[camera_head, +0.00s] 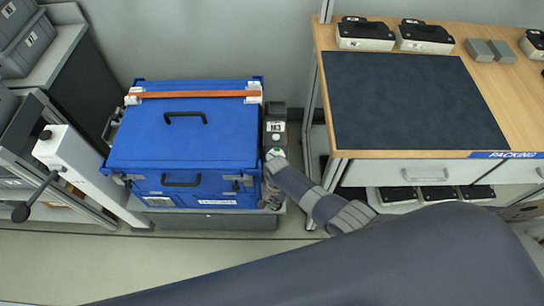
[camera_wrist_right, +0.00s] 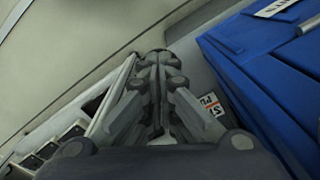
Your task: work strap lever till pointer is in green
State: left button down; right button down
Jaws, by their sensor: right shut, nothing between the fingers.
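A blue case (camera_head: 185,140) stands on a low grey base, with an orange strap (camera_head: 200,94) across its lid between white end fittings. A dark grey unit (camera_head: 275,112) with a small white label stands against the case's right side. I cannot make out a pointer or a green zone. My right gripper (camera_head: 270,198) is low beside the case's right front corner. In the right wrist view its fingers (camera_wrist_right: 153,62) are shut and empty, with the blue case (camera_wrist_right: 265,75) to their right. A strap lever cannot be told apart. My left gripper is out of view.
A white post (camera_head: 75,165) with a black-knobbed crank stands left of the case. A packing bench (camera_head: 420,154) with a dark mat (camera_head: 410,100) is at the right. Grey bins (camera_head: 25,45) fill the upper left. My dark arm covers the bottom right.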

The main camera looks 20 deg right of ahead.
jog(key=shift+s+f, duration=0.2)
jog(key=shift+f, duration=0.4)
jog(key=shift+s+f+b, duration=0.1)
jog(key=shift+f+b, duration=0.65)
jog(key=shift+b, duration=0.05)
jog(key=shift+f+b, duration=0.65)
jog(key=shift+f, duration=0.15)
jog(key=shift+f+b, duration=0.7)
jog(key=r+p, duration=0.6)
jog(key=w+r+p, duration=0.1)
jog(key=r+p, duration=0.2)
jog(key=r, duration=0.1)
jog(key=shift+d, duration=0.1)
jog(key=shift+f, duration=0.15)
